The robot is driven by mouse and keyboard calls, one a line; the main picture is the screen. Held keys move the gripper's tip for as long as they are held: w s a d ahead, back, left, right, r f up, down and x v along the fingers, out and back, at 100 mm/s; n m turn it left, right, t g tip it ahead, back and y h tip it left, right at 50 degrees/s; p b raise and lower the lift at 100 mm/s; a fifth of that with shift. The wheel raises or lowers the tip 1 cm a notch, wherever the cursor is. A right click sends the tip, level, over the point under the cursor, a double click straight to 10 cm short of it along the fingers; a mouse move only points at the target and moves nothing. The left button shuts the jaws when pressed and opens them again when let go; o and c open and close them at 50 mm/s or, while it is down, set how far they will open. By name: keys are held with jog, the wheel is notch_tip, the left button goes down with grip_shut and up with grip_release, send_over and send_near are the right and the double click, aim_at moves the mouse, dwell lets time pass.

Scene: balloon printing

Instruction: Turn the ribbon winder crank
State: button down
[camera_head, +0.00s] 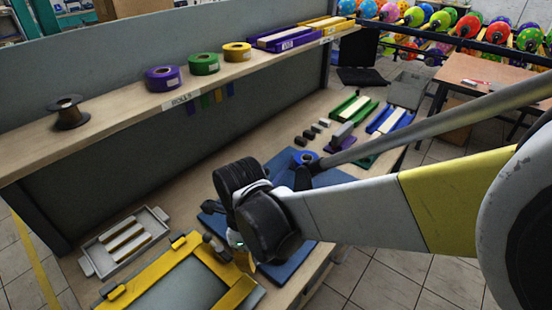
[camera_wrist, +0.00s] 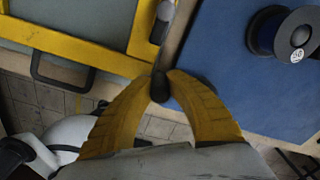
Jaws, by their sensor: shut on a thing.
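In the wrist view my gripper (camera_wrist: 162,82) has its two yellow fingers closed around the dark knob (camera_wrist: 160,90) of a crank. The crank's grey arm (camera_wrist: 164,18) runs up from the knob between the yellow frame and a blue mat. A dark-flanged spool with blue winding (camera_wrist: 284,32) and a round white label stands on the mat at the upper right. In the head view my wrist hides most of the gripper and the knob. A blue-topped spool (camera_head: 303,157) shows behind my arm there.
A yellow frame (camera_head: 160,262) lies at the front beside the blue mat (camera_head: 285,268). A grey tray (camera_head: 84,267) with pale bars is left of it. Purple, green and yellow rolls (camera_head: 204,64) stand on the shelf, with a nearly bare spool (camera_head: 69,112) farther left.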

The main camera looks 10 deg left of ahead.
jog(key=shift+w+a, duration=0.6)
jog(key=shift+w, duration=0.15)
jog(key=c, duration=1.3)
grip_release()
jog(key=shift+a, duration=0.1)
jog(key=shift+o, duration=0.2)
jog(key=shift+r, duration=0.1)
notch_tip(320, 180, up, 12)
